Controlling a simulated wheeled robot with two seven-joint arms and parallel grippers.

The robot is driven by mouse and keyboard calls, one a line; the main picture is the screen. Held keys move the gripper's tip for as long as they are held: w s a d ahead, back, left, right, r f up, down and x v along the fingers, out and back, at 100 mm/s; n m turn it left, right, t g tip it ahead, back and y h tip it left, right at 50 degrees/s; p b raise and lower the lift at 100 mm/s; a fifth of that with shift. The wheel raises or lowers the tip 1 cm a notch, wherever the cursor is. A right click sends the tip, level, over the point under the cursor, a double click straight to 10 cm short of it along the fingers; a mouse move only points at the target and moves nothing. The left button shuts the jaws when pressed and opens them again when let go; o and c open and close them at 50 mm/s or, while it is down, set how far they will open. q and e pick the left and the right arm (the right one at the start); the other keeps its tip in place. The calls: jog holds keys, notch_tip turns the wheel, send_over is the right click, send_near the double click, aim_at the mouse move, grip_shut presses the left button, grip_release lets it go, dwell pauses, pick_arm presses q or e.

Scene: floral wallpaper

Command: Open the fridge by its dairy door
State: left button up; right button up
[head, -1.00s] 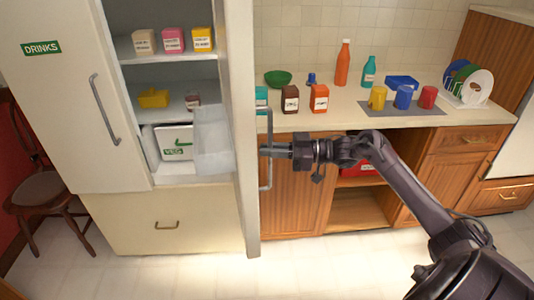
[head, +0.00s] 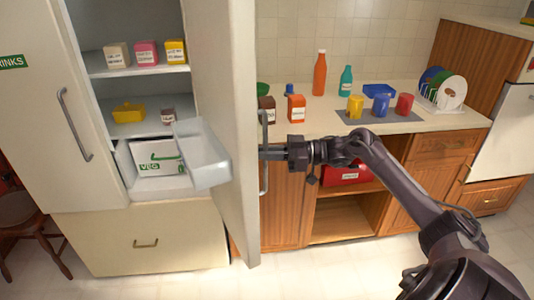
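The fridge (head: 130,235) stands at the left. Its left door (head: 35,110), labelled DRINKS, is closed. Its right door (head: 225,60) stands ajar with its inner face towards me, and no label shows on it. A clear bin (head: 203,152) is on that door's inner side. The right door's grey handle (head: 263,183) is on its far side, at the free edge. My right gripper (head: 268,152) is at the handle, with its fingers closed around the bar. My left gripper is not in view.
The counter (head: 300,140) behind the door holds bottles, cups on a grey mat (head: 360,121) and a dish rack (head: 445,90). The floor before the fridge is clear.

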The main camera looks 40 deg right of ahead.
jog(key=o, duration=0.3)
jog(key=shift+w, duration=0.15)
jog(key=b+v, duration=0.2)
jog(key=v, duration=0.5)
jog(key=shift+s+d, duration=0.25)
jog(key=shift+f, duration=0.1)
